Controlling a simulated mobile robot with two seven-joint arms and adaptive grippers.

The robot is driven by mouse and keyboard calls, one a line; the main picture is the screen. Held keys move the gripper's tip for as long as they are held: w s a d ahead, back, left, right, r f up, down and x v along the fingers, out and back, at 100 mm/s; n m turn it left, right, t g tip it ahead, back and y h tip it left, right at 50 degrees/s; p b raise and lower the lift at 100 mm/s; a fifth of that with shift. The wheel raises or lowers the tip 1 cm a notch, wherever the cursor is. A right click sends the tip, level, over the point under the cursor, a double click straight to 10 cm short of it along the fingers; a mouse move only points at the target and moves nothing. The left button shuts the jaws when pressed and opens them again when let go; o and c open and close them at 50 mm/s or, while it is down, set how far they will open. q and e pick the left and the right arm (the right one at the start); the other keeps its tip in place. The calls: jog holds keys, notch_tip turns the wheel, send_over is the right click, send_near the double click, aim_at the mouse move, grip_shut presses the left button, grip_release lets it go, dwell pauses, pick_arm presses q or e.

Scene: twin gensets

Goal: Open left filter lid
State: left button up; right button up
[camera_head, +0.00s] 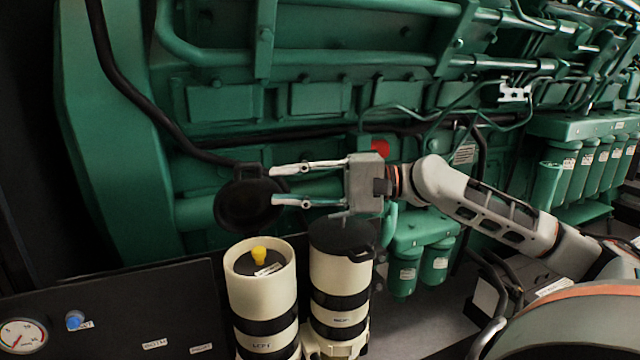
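The left filter (262,290) is a cream canister with black bands. Its top shows a dark inside with a yellow knob (259,255). Its black round lid (245,205) stands raised behind and above the canister, clear of the opening. The right filter (338,275) beside it has its black lid (343,236) down on top. My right gripper (275,185) comes in from the right above the filters, with its two fingers apart and nothing between them. Its fingertips overlap the raised lid's right edge in the picture; I cannot tell whether they touch. My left gripper is out of view.
The green engine (225,100) with pipes and a black hose fills the background. A dark panel with a pressure gauge (22,336) and a blue knob (74,320) is at lower left. Green filters (420,265) hang right of the cream canisters.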

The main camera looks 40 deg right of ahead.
jog(key=shift+v, duration=2.95)
jog(key=shift+s+a+r, duration=0.1)
jog(key=shift+s+a, duration=0.05)
